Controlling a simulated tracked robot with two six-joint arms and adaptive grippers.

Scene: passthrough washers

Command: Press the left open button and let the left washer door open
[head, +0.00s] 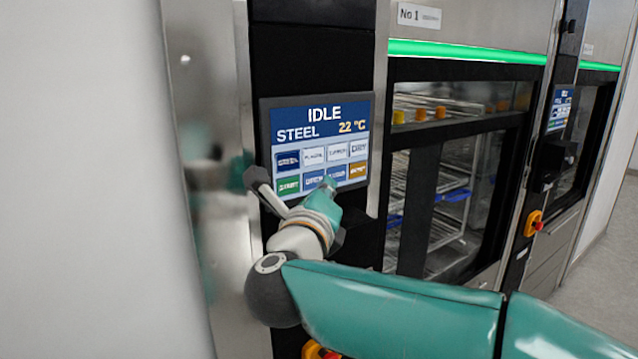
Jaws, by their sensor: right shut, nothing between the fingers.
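The control panel (318,150) of the left washer reads IDLE, STEEL and 22 °C. Its lower row has a green button (288,185), two blue buttons and an orange button (357,170); the small labels are blurred. My right gripper (328,184) is shut and empty, its tip in front of the lower row at the blue buttons, partly covering them. I cannot tell whether it touches the panel. The left washer door (512,165) has a dark frame and glass with racks behind; whether it is fully shut is unclear. My left gripper is not in view.
A green light strip (465,52) runs above the left washer's window. A second washer with its own small panel (560,108) stands to the right. Orange-yellow switches (533,223) stick out from the fronts. Bare floor (610,245) shows at far right.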

